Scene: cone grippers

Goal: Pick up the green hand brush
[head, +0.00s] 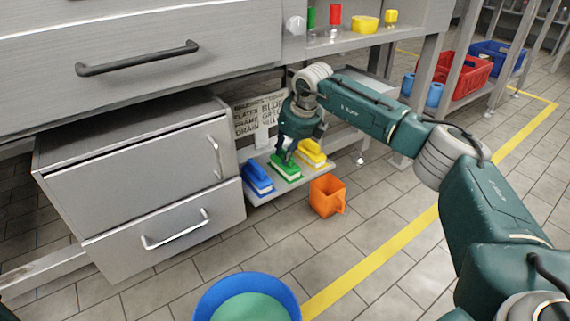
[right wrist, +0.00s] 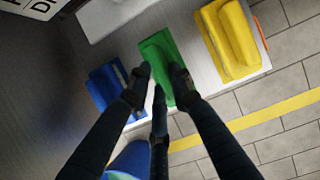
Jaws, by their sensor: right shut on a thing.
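The green hand brush (head: 285,168) lies on a low grey shelf between a blue brush (head: 257,178) and a yellow brush (head: 312,153). In the right wrist view the green brush (right wrist: 158,58) runs up from between my fingertips. My right gripper (head: 286,156) is over the green brush, pointing down. In the right wrist view the right gripper (right wrist: 156,84) has its fingers shut on the near part of the green brush, which they partly hide. The brush appears to be still at shelf level. My left gripper is not in view.
A grey drawer cabinet (head: 140,180) stands left of the shelf (head: 262,197). An orange jug (head: 327,196) is on the floor at the shelf's right front. A blue bucket (head: 207,304) stands in front. Tiled floor to the right is clear.

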